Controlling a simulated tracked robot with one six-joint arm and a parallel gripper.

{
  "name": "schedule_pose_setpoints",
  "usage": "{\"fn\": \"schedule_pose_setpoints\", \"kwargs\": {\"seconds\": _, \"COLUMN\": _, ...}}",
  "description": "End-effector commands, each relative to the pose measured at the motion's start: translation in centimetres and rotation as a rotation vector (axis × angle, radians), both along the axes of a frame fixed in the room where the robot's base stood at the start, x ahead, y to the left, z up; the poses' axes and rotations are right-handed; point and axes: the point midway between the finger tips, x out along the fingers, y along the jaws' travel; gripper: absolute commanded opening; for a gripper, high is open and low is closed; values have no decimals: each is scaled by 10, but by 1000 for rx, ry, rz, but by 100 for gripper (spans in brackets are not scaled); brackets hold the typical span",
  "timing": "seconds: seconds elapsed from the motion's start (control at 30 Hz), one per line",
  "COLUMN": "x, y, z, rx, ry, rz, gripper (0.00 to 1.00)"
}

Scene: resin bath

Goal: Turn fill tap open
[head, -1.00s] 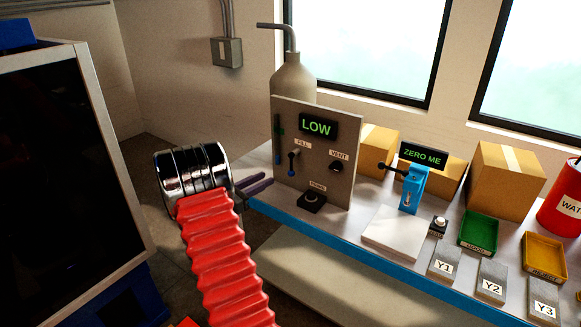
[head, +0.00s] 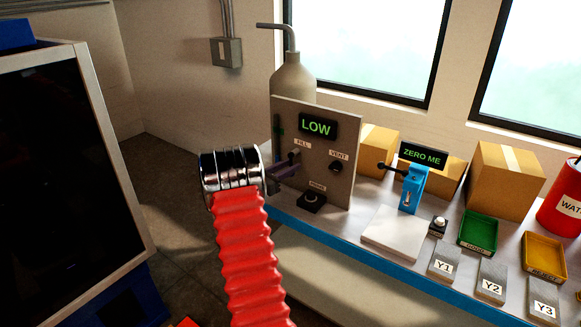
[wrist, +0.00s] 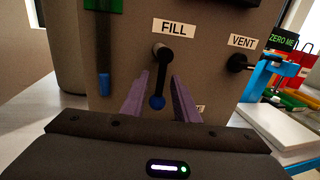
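The fill tap (wrist: 163,58) is a black lever under the FILL label on the grey panel (head: 345,190). In the head view the fill tap (head: 293,156) is partly hidden by my gripper (head: 285,169). In the wrist view the purple fingers of my gripper (wrist: 160,97) are apart, one on each side of the handle's lower end, with a visible gap on both sides. Whether the fingertips reach as far as the handle is hard to tell.
A LOW display (head: 317,126) sits above the tap. A black VENT knob (head: 337,167) is to the right, and a black button (head: 312,199) stands below. A green gauge with a blue lower end (wrist: 104,84) is left of the tap. The blue ZERO ME stand (head: 413,188) is farther right.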

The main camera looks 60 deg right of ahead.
Motion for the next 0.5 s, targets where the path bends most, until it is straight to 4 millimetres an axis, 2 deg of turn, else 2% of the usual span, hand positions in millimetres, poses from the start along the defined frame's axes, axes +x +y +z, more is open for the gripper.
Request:
{"fn": "schedule_pose_setpoints", "kwargs": {"seconds": 0.13, "x": -3, "y": -9, "z": 0, "rx": 0, "ry": -1, "rz": 1, "gripper": 28}}
{"fn": "schedule_pose_setpoints", "kwargs": {"seconds": 0.43, "x": -3, "y": -10, "z": 0, "rx": 0, "ry": 0, "rz": 2, "gripper": 28}}
{"fn": "schedule_pose_setpoints", "kwargs": {"seconds": 0.5, "x": -3, "y": -10, "z": 0, "rx": 0, "ry": 0, "rz": 2, "gripper": 23}}
